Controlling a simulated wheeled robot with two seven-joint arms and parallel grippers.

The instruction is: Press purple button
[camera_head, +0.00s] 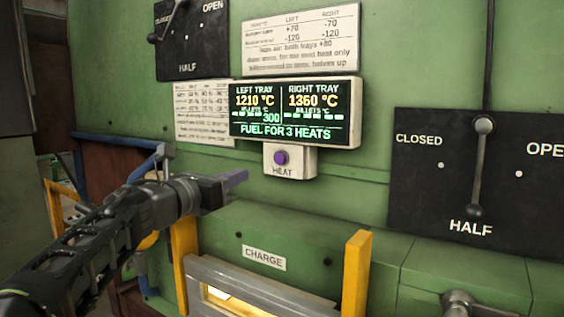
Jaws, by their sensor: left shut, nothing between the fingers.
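The purple button (281,157) sits on a small white box labelled HEAT (302,161), mounted on the green panel below the display. My left gripper (240,177) comes in from the left and is shut with nothing in it. Its fingertips appear to the left of the HEAT box and a little lower than the button, with a visible gap between them and the button. My right gripper is not in view.
A display (296,112) reads left tray 1210 °C, right tray 1360 °C, fuel for 3 heats. A black lever plate (420,190) is at right, another (190,50) at upper left. Yellow posts (356,275) flank the CHARGE opening below. Paper charts (300,40) hang above.

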